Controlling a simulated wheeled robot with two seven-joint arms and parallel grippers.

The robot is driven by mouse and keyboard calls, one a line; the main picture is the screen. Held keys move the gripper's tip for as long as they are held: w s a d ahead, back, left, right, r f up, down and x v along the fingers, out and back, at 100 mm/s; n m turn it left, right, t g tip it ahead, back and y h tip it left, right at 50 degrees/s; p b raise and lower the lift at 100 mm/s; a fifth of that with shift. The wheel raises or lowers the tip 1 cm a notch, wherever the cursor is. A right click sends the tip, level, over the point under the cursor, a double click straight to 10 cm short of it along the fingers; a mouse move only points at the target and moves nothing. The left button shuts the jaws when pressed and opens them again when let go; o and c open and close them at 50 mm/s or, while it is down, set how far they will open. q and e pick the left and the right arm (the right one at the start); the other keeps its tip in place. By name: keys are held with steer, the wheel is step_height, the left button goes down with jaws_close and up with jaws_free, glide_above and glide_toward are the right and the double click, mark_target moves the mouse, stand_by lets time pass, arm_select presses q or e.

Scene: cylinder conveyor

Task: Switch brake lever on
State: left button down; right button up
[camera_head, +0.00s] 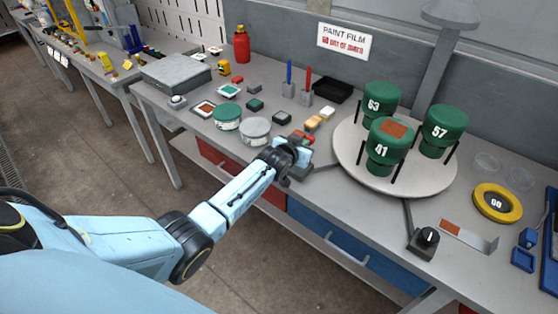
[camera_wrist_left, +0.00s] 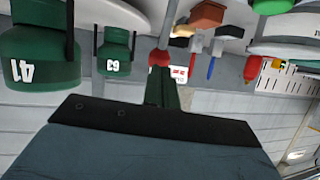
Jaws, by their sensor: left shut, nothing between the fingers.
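My left gripper (camera_head: 298,168) is at the front edge of the table, left of the round turntable (camera_head: 348,150). Its fingers are shut and empty. They also show in the left wrist view (camera_wrist_left: 167,90), pointing at a grey rod with a red ball end (camera_wrist_left: 159,58), which looks like the brake lever. The red ball is right at the fingertips; I cannot tell whether they touch. In the head view a dark bar (camera_head: 325,166) runs from the turntable toward my gripper, and the red ball is hidden there. My right gripper is not in view.
Green numbered cylinders 63 (camera_head: 381,101), 41 (camera_head: 384,158) and 57 (camera_head: 441,138) stand on the turntable. A black knob box (camera_head: 425,242) sits at the front edge. Small blocks (camera_head: 312,123) and round tins (camera_head: 256,130) lie beyond my gripper.

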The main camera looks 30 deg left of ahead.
arm_select(q)
steer(key=shift+w+d+g, duration=0.1)
steer(key=shift+w+g, duration=0.2)
steer(key=shift+w, duration=0.6)
steer(key=shift+w+r, duration=0.1)
steer(key=shift+r, duration=0.15)
steer(key=p+v, duration=0.6)
steer(key=v, duration=0.8)
steer(key=shift+r, duration=0.25)
steer(key=shift+w, duration=0.1)
